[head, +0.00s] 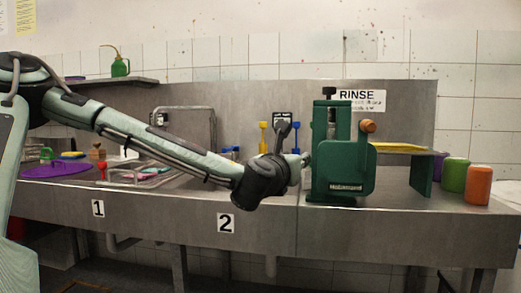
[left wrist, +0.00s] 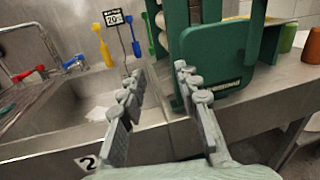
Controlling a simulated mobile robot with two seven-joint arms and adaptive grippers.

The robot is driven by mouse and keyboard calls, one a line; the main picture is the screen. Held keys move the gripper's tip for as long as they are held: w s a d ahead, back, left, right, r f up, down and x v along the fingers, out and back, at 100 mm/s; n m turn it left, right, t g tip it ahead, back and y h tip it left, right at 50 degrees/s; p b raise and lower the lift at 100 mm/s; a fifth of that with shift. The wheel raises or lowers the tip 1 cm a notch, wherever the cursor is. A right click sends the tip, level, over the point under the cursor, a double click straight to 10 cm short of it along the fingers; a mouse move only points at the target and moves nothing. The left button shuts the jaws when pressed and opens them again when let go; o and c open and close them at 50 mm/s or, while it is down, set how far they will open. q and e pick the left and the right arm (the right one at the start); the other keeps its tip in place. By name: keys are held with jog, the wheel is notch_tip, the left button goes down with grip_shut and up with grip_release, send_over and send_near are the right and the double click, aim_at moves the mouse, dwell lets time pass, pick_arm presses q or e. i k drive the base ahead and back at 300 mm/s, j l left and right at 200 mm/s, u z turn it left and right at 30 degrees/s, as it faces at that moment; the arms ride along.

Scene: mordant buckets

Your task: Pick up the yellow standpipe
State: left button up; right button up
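A yellow upright piece (head: 263,136), which I take to be the yellow standpipe, is at the back wall behind basin 2. It has a wider top and a thin stem. In the left wrist view it also shows at the upper left (left wrist: 103,46). My left gripper (head: 294,150) is in front of the sink's back, right of the yellow piece in the head view. In the left wrist view my left gripper (left wrist: 158,82) is open, with nothing between its fingers and the yellow piece beyond its left finger. My right gripper is not in view.
A green press (head: 340,160) stands close right of my left gripper. A blue tap (left wrist: 75,63) is left. Green (head: 454,175) and orange (head: 477,186) containers stand far right.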

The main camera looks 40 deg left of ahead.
aim_at(263, 145)
jog(key=i+j, duration=0.2)
jog(key=j, duration=0.2)
jog(key=i+j, duration=0.2)
jog(key=j, duration=0.2)
jog(key=i+j, duration=0.2)
jog(key=j, duration=0.2)
jog(key=i+j, duration=0.15)
jog(key=j, duration=0.25)
jog(key=i+j, duration=0.2)
jog(key=j, duration=0.2)
